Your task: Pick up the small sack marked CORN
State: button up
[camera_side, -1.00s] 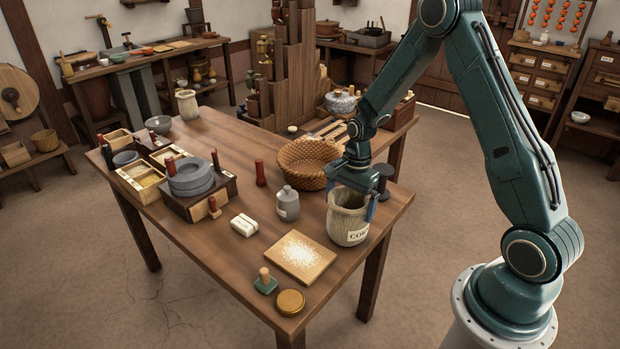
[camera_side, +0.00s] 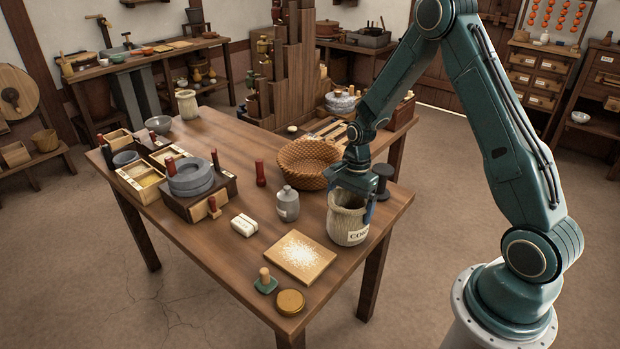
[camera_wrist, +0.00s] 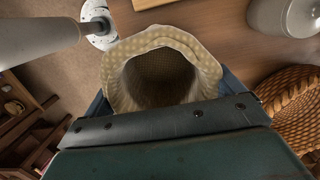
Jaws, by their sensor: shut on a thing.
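The small sack marked CORN (camera_side: 347,226) stands upright near the right front edge of the table, pale and open at the top. My gripper (camera_side: 352,203) is around its upper part, pointing down, and shut on it. In the wrist view the sack (camera_wrist: 121,57) shows its open mouth and spotted folded rim between the blue fingers of my gripper (camera_wrist: 170,98). The inside looks dark, and its contents cannot be made out. The side view does not clearly show whether the base touches the table.
A board with white meal (camera_side: 298,258) lies just in front of the sack. A grey jar (camera_side: 288,204) stands to its left, a woven basket (camera_side: 306,170) behind left, and a dark spool-shaped thing (camera_side: 383,182) close behind right.

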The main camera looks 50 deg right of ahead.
jog(key=shift+r, duration=0.15)
notch_tip(320, 180, up, 20)
dwell(0.8)
jog(key=shift+w+f, duration=0.1)
jog(key=shift+f, duration=0.1)
dwell(0.3)
